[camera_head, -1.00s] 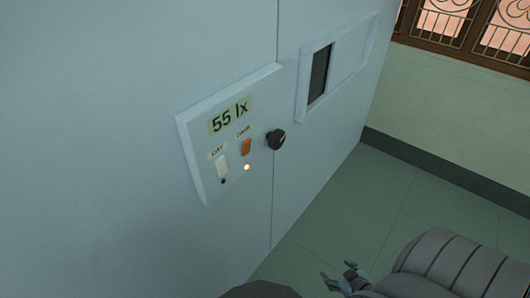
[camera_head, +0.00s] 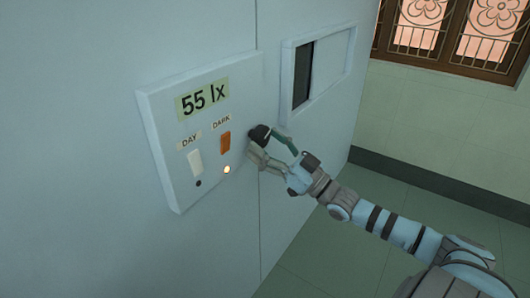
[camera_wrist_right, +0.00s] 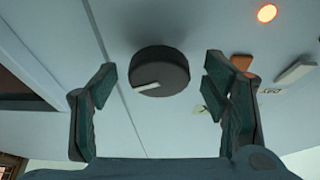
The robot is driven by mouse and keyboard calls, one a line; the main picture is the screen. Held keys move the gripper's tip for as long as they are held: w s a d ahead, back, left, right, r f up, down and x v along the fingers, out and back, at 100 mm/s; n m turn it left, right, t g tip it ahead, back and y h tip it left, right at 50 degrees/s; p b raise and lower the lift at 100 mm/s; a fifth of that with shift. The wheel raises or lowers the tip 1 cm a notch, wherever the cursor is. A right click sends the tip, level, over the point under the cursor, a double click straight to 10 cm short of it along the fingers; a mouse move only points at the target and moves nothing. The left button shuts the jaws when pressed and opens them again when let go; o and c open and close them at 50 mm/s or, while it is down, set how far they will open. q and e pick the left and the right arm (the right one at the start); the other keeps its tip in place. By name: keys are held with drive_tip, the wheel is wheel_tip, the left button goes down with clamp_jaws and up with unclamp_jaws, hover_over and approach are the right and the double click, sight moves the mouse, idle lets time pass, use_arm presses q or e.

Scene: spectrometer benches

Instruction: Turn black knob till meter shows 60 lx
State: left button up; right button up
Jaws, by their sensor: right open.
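The meter (camera_head: 205,99) reads 55 lx. In the right wrist view the knob (camera_wrist_right: 160,70) shows a white pointer mark on its face. My right gripper (camera_head: 272,148) is at the knob, its fingers on either side of it. In the right wrist view the gripper (camera_wrist_right: 158,88) is open, with a visible gap between each finger and the knob. My left gripper is not in view.
A white DAY switch (camera_head: 195,162) and an orange DARK switch (camera_head: 225,142) sit below the meter, with a lit lamp (camera_head: 227,170) under DARK. A framed recess with a dark opening (camera_head: 303,72) lies right of the knob. Open floor (camera_head: 375,225) lies at right.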

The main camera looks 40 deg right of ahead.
drive_tip(key=shift+w+r, duration=0.2)
drive_tip(key=shift+w, duration=0.1)
drive_tip(key=shift+c, duration=0.2)
drive_tip(key=c, duration=1.1)
drive_tip(key=shift+n, duration=0.5)
drive_tip(key=shift+n+y+b, duration=0.3)
drive_tip(key=shift+n+y, duration=0.2)
drive_tip(key=shift+n, duration=0.4)
drive_tip(key=o, duration=1.1)
drive_tip(key=shift+o, duration=0.2)
drive_tip(key=shift+s, duration=0.1)
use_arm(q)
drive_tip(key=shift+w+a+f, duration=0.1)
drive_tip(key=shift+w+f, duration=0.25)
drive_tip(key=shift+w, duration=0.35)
use_arm(e)
drive_tip(key=v, duration=0.7)
drive_tip(key=shift+d, duration=0.2)
drive_tip(key=shift+s+f, duration=0.1)
